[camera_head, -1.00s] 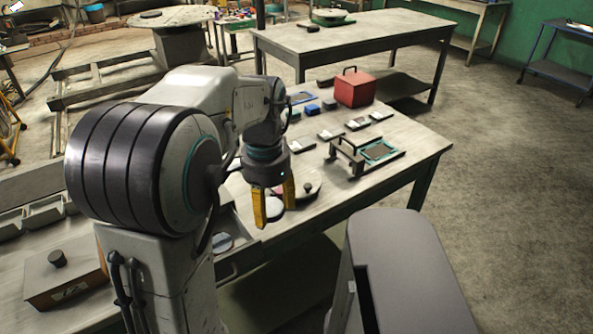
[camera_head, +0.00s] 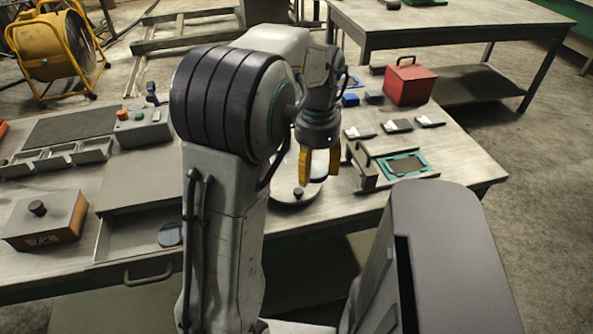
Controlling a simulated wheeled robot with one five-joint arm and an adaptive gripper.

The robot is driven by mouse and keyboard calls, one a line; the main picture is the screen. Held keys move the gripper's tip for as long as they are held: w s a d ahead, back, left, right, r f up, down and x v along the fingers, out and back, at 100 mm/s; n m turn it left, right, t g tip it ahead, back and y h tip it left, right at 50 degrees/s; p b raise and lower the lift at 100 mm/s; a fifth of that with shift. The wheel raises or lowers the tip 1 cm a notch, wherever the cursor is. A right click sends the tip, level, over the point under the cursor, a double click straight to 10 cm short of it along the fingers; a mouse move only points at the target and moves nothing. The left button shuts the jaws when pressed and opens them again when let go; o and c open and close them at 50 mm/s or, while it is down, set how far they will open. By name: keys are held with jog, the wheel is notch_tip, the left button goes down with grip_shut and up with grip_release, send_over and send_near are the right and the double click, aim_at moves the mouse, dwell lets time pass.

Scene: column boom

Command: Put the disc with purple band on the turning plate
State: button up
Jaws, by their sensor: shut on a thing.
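My gripper (camera_head: 318,182) points down over the workbench, its yellow fingers shut on a disc that is mostly hidden between them. The disc's band colour cannot be made out. A pale round plate (camera_head: 285,188) with a small dark knob (camera_head: 298,193) lies on the bench just left of and below the fingers, partly hidden by my arm; it looks like the turning plate. Whether the held disc touches it cannot be told. Another dark disc (camera_head: 171,234) lies in the open drawer (camera_head: 125,235) at the left.
A teal-framed fixture with a handle (camera_head: 362,165) stands right of the gripper. Behind are small pale blocks (camera_head: 397,126), blue blocks (camera_head: 350,99) and a red box (camera_head: 410,83). An orange box with a knob (camera_head: 45,220), trays (camera_head: 55,157) and a control box (camera_head: 143,127) are left.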

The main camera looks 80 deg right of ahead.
jog(key=p, duration=0.1)
send_over(291, 177)
notch_tip(291, 177, down, 6)
jog(key=shift+d+f, duration=0.1)
jog(key=shift+f, duration=2.1)
jog(key=shift+f, duration=0.1)
jog(key=o, duration=1.2)
jog(key=shift+f, duration=0.1)
notch_tip(291, 177, up, 12)
jog(key=shift+r+p, duration=0.2)
jog(key=shift+p, duration=0.35)
